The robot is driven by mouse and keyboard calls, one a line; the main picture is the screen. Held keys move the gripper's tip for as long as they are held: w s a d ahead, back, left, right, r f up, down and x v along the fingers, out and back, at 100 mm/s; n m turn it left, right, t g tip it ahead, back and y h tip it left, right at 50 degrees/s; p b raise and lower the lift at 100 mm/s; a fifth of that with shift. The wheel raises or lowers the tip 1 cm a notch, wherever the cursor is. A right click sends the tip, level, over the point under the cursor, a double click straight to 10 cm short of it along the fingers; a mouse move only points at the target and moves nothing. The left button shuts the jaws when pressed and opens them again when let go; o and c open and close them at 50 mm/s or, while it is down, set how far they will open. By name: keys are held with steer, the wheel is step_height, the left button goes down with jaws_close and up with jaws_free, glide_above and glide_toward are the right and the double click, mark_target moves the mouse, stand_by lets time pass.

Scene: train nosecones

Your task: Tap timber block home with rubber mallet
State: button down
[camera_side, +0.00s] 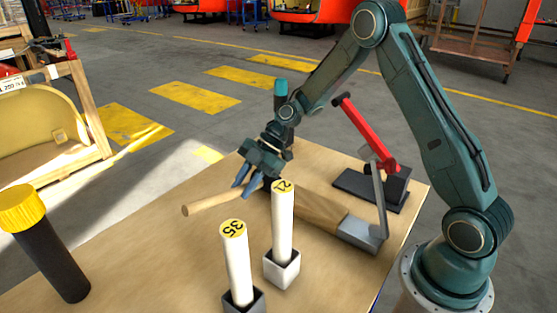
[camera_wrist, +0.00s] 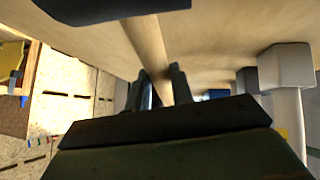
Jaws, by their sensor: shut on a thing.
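My gripper (camera_side: 243,190) is shut on the pale wooden handle of the mallet (camera_side: 205,204), low over the table. The handle's free end points left in the side view. In the wrist view the handle (camera_wrist: 150,45) runs between my fingers (camera_wrist: 163,85), and a dark mallet head (camera_wrist: 100,8) shows at the top edge. In the side view the head is mostly hidden behind a white post. The timber block (camera_side: 318,211) lies on the table right of that post, its right end at a grey metal piece (camera_side: 362,235). I cannot tell whether the head touches the block.
A white post marked 21 (camera_side: 282,225) and another marked 35 (camera_side: 236,265) stand upright in square sockets in front. A red lever (camera_side: 367,135) on a dark base (camera_side: 372,187) stands behind the block. A yellow-capped black cylinder (camera_side: 50,245) is at left.

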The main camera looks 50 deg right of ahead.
steer(key=shift+w+r, duration=0.1)
steer(key=shift+r, duration=0.05)
step_height(320, 180, up, 7)
steer(key=w, duration=0.2)
stand_by(0.7)
steer(key=shift+s, duration=0.1)
